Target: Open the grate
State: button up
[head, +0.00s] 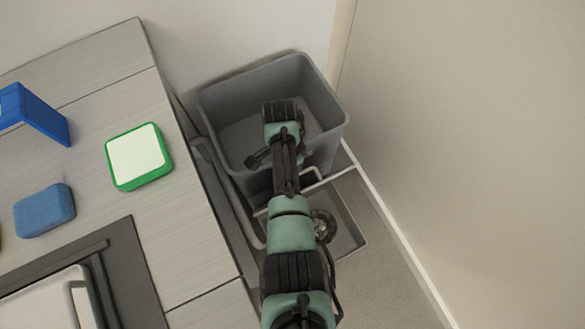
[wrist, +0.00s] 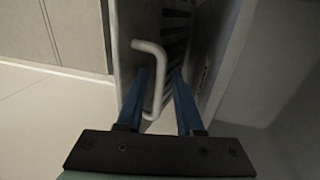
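In the wrist view a pale bar handle (wrist: 158,80) stands out from the edge of a grey panel (wrist: 128,50). Dark slats, which look like the grate (wrist: 175,35), show behind it. My gripper (wrist: 160,75) has its blue fingers apart, one on each side of the handle's bar. The bar lies between them, closer to the left finger, and a gap shows on the right. I cannot tell whether the left finger touches it. In the head view my arm reaches over the grey bin, and the fingers and the grate cannot be made out.
A grey bin (head: 235,100) stands beside the counter (head: 185,250), close to the walls. A light metal frame (head: 338,173) and a flat tray (head: 350,240) are below my arm. On the counter are a blue sponge (head: 45,210), a green-edged white block (head: 138,157) and a blue stand (head: 40,112).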

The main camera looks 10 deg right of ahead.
jog(key=shift+o, duration=0.2)
jog(key=shift+d+r, duration=0.1)
jog(key=shift+r, duration=0.05)
jog(key=shift+w+r, duration=0.15)
jog(key=shift+r, duration=0.15)
jog(key=p+v, duration=0.3)
jog(key=v, duration=0.9)
